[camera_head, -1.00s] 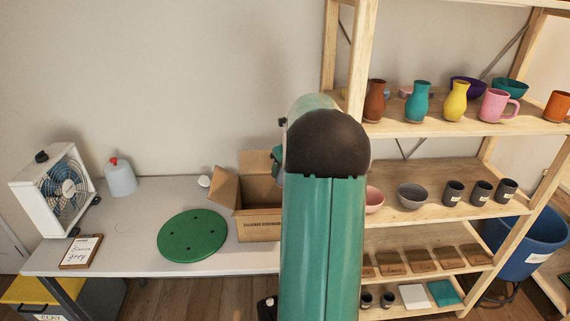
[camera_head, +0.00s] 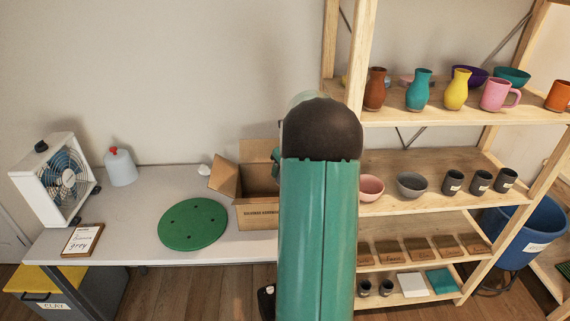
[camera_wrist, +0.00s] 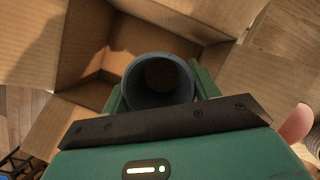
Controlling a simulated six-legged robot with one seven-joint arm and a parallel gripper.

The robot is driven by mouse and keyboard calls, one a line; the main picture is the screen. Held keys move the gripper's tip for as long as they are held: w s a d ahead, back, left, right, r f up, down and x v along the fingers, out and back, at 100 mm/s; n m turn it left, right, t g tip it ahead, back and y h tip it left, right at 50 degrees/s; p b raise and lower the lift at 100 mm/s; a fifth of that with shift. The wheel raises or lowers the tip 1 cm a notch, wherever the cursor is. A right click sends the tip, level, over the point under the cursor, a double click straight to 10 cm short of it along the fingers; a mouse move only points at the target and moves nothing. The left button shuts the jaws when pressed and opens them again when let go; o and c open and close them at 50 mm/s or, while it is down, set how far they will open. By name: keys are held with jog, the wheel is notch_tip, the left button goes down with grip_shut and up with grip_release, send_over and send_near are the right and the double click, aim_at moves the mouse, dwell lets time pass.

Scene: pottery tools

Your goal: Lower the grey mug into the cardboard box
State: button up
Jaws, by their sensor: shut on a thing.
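The grey mug (camera_wrist: 158,68) is held in my gripper (camera_wrist: 160,92), seen from above in the wrist view with its round mouth facing the camera. The green fingers are closed on either side of it. The open cardboard box (camera_wrist: 83,42) lies beneath and around it in that view, flaps spread. The mug appears over the box opening; its depth relative to the rim cannot be told. In the head view the cardboard box (camera_head: 258,217) stands on the table's right end, partly behind my arm. The mug and fingertips are hidden there.
The grey table (camera_head: 140,210) bears a green disc (camera_head: 193,223), a fan (camera_head: 55,180), a bottle (camera_head: 121,168) and a sign (camera_head: 83,239). A wooden shelf (camera_head: 440,202) with pottery stands close right of the box. A pink bowl (camera_head: 370,187) sits at its near edge.

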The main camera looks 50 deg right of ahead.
jog(key=shift+f, duration=3.35)
jog(key=shift+f, duration=1.95)
jog(key=o, duration=1.2)
jog(key=v, duration=1.4)
